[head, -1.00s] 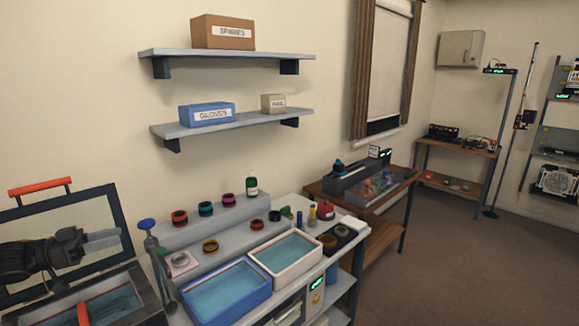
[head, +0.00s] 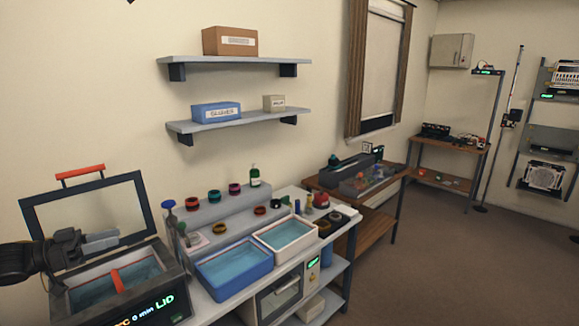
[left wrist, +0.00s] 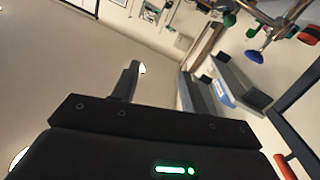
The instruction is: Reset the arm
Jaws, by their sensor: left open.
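My left gripper (head: 104,240) comes in from the left in the head view. It is above the left part of the open ultrasonic bath (head: 172,285), in front of the bath's raised lid (head: 140,192). Its jaws are open, and nothing shows between them. In the left wrist view a dark finger (left wrist: 128,82) stands up from the gripper body, with the room tilted behind it. My right gripper is not in view.
A blue tub (head: 235,290) and a white tub (head: 290,252) of liquid stand on the bench right of the bath. Several lens rings sit on the grey step (head: 215,208) behind them. Wall shelves (head: 235,62) hang above. The floor (head: 450,270) on the right is clear.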

